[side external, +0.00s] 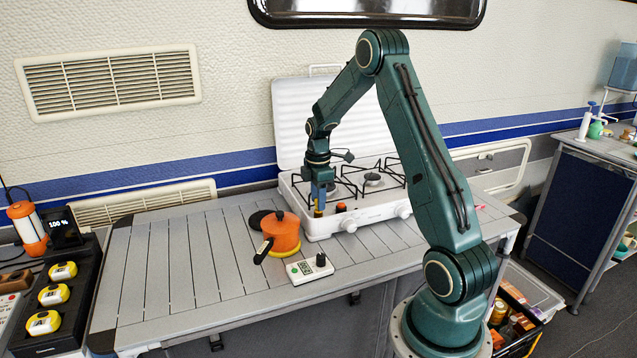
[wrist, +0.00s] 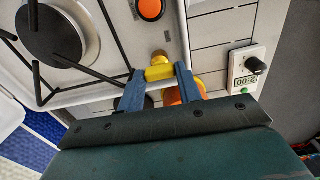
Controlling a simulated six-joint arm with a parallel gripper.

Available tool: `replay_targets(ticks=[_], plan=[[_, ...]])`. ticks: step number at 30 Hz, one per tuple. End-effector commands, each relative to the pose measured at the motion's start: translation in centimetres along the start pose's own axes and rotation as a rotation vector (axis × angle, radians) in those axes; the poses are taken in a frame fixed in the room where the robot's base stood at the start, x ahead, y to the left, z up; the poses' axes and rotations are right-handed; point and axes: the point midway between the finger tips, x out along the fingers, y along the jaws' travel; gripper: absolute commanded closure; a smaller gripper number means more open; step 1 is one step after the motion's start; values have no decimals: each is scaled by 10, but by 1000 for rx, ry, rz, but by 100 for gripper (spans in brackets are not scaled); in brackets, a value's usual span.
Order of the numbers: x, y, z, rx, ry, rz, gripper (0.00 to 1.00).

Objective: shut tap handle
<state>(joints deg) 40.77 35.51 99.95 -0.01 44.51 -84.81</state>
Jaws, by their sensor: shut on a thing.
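The tap handle (wrist: 160,73) is a small yellow lever with a round yellow hub, at the edge of the white stove (wrist: 105,88). In the wrist view, my gripper (wrist: 159,70) has one blue finger on each side of the lever and is shut on it. In the side view, my gripper (side external: 319,203) reaches down at the left front corner of the stove (side external: 375,213). Only a small bit of the yellow tap handle (side external: 318,213) shows there below the fingers.
An orange knob (side external: 341,208) sits close to the right of the handle. An orange pot (side external: 283,232) with a dark handle stands close by on the slatted table (side external: 165,270). A white timer (side external: 309,268) lies in front. Black pan supports (side external: 395,172) rise behind.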

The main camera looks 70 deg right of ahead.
Motion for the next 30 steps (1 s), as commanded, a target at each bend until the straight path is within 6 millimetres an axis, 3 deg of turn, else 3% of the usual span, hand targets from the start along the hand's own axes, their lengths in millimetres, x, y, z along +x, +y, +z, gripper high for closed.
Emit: replay_targets(ticks=[11, 30], plan=[[-1, 0, 0, 166, 0, -1, 88], [-1, 0, 1, 749, -1, 0, 88]])
